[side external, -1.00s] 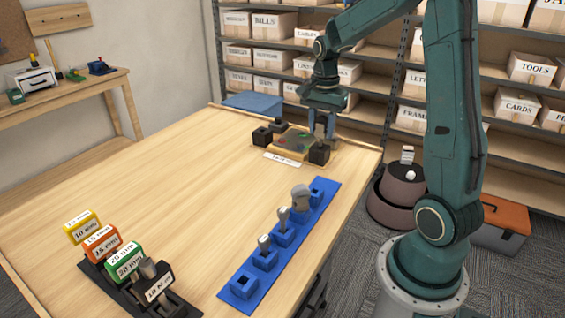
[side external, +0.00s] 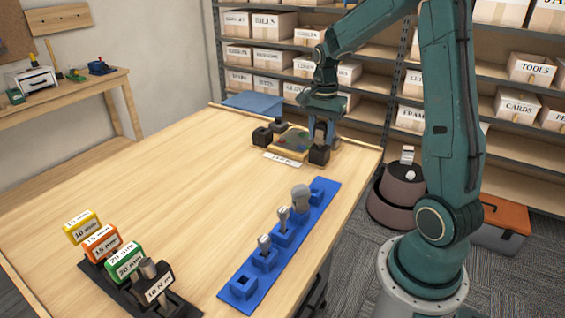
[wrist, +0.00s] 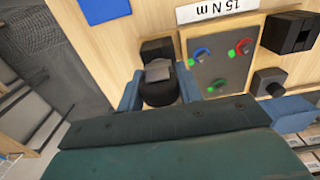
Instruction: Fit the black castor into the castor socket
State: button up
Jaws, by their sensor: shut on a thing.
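My gripper (wrist: 160,90) is shut on the black castor (wrist: 161,94), which shows between the two blue fingers in the wrist view. A grey piece (wrist: 158,70) shows at the castor's far end. A black block (wrist: 157,47) sits just beyond the castor; it also shows in the side view (side external: 319,156), under my gripper (side external: 323,132). I take this block to be the castor socket, but its opening is hidden. I cannot tell whether the castor touches it or is inside it.
Beside it lies a board (side external: 292,139) with coloured rings, a "15 N m" label (wrist: 222,10) and other black blocks (wrist: 290,32). A blue rack (side external: 243,290) with several tools runs along the near right edge. Coloured labelled blocks (side external: 102,249) stand front left. The table middle is clear.

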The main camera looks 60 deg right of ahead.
aim_at(320, 138)
jog(key=shift+f, duration=0.45)
jog(key=o, duration=1.1)
jog(key=shift+r, duration=0.1)
notch_tip(320, 138, up, 14)
jog(key=shift+f, duration=0.2)
dwell(0.4)
jog(key=s+a+r+n+t, duration=0.1)
jog(key=s+a+n, duration=0.25)
jog(key=a, duration=0.25)
jog(key=s+a+r+n+t, duration=0.1)
jog(key=s+a+r+n, duration=0.1)
jog(key=a+n, duration=0.4)
jog(key=s+a+f+n+t, duration=0.1)
jog(key=s+a+n, duration=0.1)
jog(key=s+a, duration=0.1)
jog(key=s+a+f+n+t, duration=0.1)
jog(key=s+a+n, duration=0.2)
jog(key=s+a+f+n+t, duration=0.1)
jog(key=s+a+f+n, duration=0.1)
jog(key=s+a+n, duration=0.1)
jog(key=shift+a+n+t, duration=0.25)
jog(key=shift+t, duration=0.05)
